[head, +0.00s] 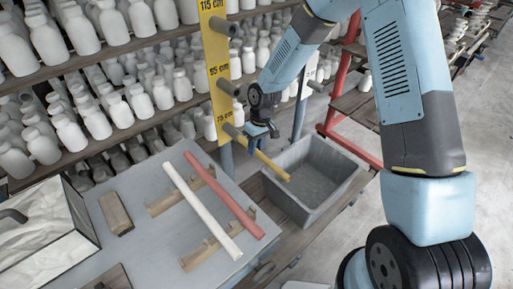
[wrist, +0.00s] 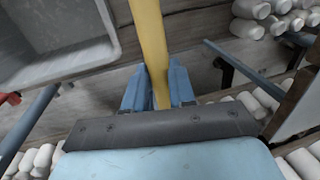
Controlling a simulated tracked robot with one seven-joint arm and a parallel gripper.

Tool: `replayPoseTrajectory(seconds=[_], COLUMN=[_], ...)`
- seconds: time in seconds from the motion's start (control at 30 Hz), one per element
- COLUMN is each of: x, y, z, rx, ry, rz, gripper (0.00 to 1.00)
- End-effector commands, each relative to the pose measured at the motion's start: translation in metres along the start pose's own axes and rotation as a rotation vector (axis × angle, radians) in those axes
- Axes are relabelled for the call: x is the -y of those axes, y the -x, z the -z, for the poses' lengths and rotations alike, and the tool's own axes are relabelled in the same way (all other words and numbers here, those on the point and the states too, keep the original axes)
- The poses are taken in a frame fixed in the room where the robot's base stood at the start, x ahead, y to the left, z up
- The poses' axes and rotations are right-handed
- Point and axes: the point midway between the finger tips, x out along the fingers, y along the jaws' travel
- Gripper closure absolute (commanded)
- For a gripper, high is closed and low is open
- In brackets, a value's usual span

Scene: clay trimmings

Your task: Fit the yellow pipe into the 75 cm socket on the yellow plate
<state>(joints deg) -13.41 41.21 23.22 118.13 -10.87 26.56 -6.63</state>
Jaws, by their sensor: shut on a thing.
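The yellow plate (head: 218,62) stands upright at the shelf front, marked 115, 95 and 75 cm, with a grey socket tube sticking out at each mark. The 75 cm socket (head: 233,130) is the lowest one shown. My gripper (head: 257,140) is close to the right of it, shut on the yellow pipe (head: 274,165). The pipe slants from near that socket down to the right, over the grey bin. I cannot tell whether its far end touches the socket. In the wrist view the pipe (wrist: 152,45) runs between my two blue fingers (wrist: 158,88).
The grey bin (head: 345,165) lies below the pipe and also shows in the wrist view (wrist: 105,20). A white pipe (head: 200,208) and a red pipe (head: 222,196) rest on wooden holders on the grey table (head: 150,255). Shelves of white bottles (head: 98,122) stand behind.

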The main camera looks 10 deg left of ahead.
Motion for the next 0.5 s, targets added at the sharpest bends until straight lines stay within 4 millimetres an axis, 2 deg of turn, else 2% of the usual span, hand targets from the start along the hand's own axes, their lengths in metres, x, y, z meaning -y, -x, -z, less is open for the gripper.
replayPoseTrajectory(seconds=[0.43,0.47,0.5], x=[-0.0001,-0.0001,-0.0001], y=[0.0004,0.0004,0.0004], z=[0.0091,0.0092,0.0090], rx=[0.000,0.000,0.000], ry=[0.000,0.000,0.000], rz=[0.000,0.000,0.000], gripper=[1.00,0.75,0.71])
